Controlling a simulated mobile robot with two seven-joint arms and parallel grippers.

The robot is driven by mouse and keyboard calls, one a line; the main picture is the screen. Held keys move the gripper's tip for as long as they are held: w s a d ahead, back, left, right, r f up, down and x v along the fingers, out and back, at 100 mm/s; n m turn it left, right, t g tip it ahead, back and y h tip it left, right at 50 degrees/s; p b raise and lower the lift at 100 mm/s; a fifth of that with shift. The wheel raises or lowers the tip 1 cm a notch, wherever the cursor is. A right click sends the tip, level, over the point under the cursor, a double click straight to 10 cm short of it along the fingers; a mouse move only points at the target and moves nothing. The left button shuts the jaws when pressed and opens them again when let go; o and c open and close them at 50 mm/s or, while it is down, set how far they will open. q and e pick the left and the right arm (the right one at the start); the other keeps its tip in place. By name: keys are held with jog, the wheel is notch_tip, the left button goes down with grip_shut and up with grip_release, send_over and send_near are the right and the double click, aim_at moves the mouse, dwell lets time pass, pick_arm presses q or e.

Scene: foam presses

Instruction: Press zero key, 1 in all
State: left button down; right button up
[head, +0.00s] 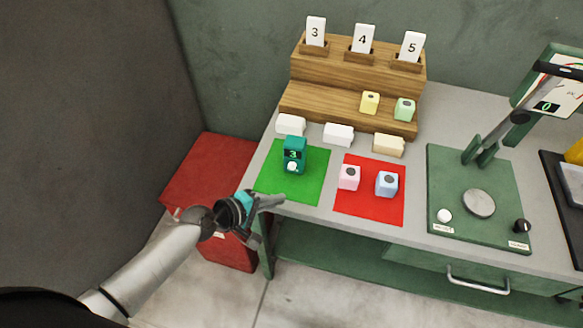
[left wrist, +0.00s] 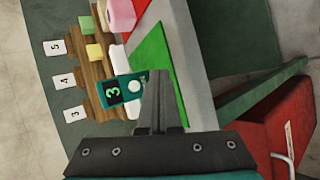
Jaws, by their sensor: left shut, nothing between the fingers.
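On the right, a green press (head: 475,180) has a round grey plate (head: 479,204), a raised arm and a display (head: 547,107) reading 0. A white button (head: 444,216) and a black knob (head: 522,226) sit at its front corners, each with a label too small to read surely. A teal counter (head: 294,150) showing 3, with a white button on its front, stands on the green mat (head: 310,187); the counter also shows in the left wrist view (left wrist: 113,92). My left gripper (head: 283,200) is shut and empty, near the mat's front edge, apart from the counter. My right gripper is out of view.
A wooden stepped rack (head: 340,72) holds cards 3, 4 and 5, with yellow and green blocks on its step. White and cream blocks lie before it. Pink (head: 349,177) and blue (head: 387,184) blocks stand on the red mat (head: 368,211). A red cabinet (head: 207,165) is left of the bench.

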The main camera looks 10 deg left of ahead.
aim_at(292, 166)
pick_arm(q)
jog(key=w+b, duration=0.1)
jog(key=w, duration=0.4)
jog(key=shift+f, duration=0.1)
jog(key=shift+w+d+b, duration=0.1)
jog(key=shift+w+b, duration=0.4)
jog(key=shift+w, duration=0.35)
dwell(1.2)
jog(key=shift+w, duration=0.4)
jog(key=shift+w+b, duration=0.3)
jog(key=shift+w, duration=0.1)
dwell(0.5)
jog(key=shift+s, duration=0.1)
jog(key=shift+s+p, duration=0.35)
jog(key=shift+s, duration=0.4)
jog(key=shift+s, duration=0.1)
